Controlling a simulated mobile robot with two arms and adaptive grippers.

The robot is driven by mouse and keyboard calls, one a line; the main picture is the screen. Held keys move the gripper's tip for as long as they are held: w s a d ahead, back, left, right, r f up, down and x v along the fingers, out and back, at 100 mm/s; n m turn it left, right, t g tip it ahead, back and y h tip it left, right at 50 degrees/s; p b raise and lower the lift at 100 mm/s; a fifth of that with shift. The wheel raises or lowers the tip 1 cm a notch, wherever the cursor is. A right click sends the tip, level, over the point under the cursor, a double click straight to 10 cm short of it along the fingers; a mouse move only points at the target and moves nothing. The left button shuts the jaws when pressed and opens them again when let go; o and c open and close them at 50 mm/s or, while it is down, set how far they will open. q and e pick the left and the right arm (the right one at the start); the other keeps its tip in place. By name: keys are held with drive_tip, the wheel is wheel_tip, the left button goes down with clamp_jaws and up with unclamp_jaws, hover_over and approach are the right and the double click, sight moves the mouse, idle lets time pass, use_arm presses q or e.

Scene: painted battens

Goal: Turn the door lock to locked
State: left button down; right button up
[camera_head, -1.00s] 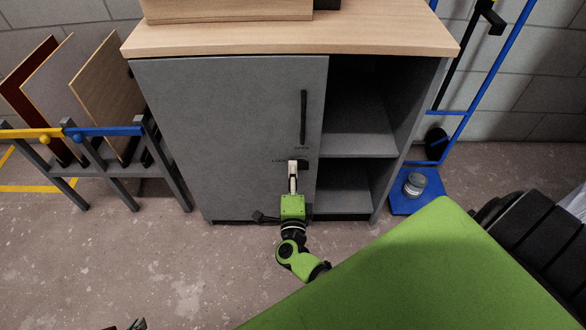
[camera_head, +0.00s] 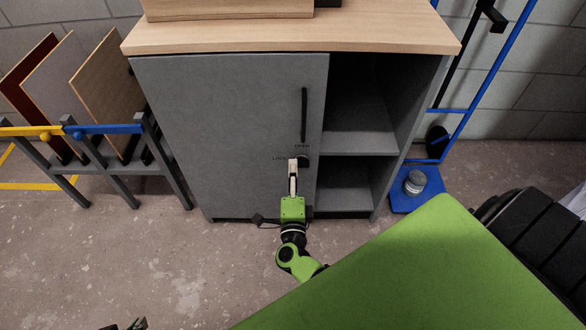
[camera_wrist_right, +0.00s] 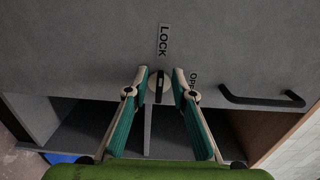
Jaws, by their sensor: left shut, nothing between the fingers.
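The door lock is a round metal knob with a dark bar (camera_wrist_right: 158,87) on the grey cabinet door (camera_head: 230,125); it also shows in the head view (camera_head: 304,161). In the right wrist view its bar lines up with the LOCK label (camera_wrist_right: 163,40); the OPEN label (camera_wrist_right: 193,78) is to its right. My right gripper (camera_head: 293,163) is at the lock. In the right wrist view its fingers (camera_wrist_right: 160,73) are spread, one on each side of the knob, with nothing clearly gripped. My left gripper (camera_head: 137,323) is shut and empty, only its tip visible at the bottom edge.
A black door handle (camera_head: 304,115) is above the lock. Open shelves (camera_head: 355,140) are right of the door. A rack with panels (camera_head: 105,130) stands at left, a blue trolley (camera_head: 412,200) with a can (camera_head: 415,183) at right. Floor in front is bare at left.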

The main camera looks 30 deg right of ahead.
drive_tip(key=v, duration=1)
drive_tip(key=shift+s+a, duration=0.25)
drive_tip(key=shift+s, duration=0.05)
